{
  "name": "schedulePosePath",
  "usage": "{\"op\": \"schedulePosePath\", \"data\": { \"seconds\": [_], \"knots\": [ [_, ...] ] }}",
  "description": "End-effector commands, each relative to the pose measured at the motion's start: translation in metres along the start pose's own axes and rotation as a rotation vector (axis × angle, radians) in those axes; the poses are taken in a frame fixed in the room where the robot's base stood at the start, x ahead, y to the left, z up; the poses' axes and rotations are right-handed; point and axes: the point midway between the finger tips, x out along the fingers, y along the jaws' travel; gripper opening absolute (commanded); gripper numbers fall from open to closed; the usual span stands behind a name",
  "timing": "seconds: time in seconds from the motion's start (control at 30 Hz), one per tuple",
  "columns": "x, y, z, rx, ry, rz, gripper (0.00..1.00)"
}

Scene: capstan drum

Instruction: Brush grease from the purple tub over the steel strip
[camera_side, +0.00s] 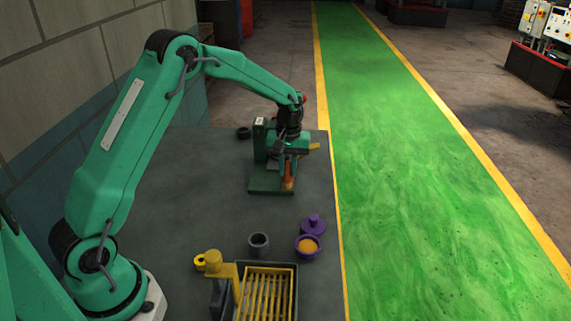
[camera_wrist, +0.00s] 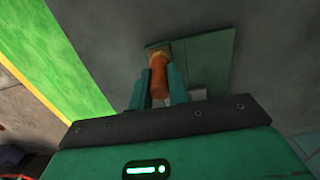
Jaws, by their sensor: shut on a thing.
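My gripper (camera_side: 289,172) is at the green stand (camera_side: 268,187) on the table. It is shut on an orange handle (camera_side: 289,183), seemingly the brush's. In the wrist view my gripper (camera_wrist: 158,88) has one finger on each side of the orange handle (camera_wrist: 159,76). A tan patch shows at the handle's far end, over the green plate (camera_wrist: 208,58). I cannot tell if it touches. The purple tub (camera_side: 308,254), open with orange-yellow grease (camera_side: 308,245) inside, stands nearer the camera. The purple lid (camera_side: 313,226) lies beside it. I cannot make out the steel strip for sure.
A grey cup (camera_side: 259,243), a yellow ring (camera_side: 200,262) and a yellow-slatted tray (camera_side: 266,296) stand at the near side. A dark ring (camera_side: 244,132) lies behind the stand. The table's right edge runs close by the tub. The table (camera_side: 205,205) is clear at mid-left.

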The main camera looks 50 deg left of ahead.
Motion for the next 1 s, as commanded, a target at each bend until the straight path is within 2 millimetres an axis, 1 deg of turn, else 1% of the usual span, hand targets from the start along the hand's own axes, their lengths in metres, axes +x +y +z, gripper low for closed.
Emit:
{"op": "schedulePosePath", "data": {
  "seconds": [0.23,0.3,0.57,1.0],
  "knots": [
    [0.001,0.000,0.019,0.002,-0.001,-0.001,0.00],
    [0.001,0.000,0.011,-0.001,0.000,0.000,0.00],
    [0.000,-0.001,-0.009,-0.001,-0.001,0.000,0.00],
    [0.000,-0.001,-0.049,-0.001,-0.002,0.000,0.00]
  ]
}}
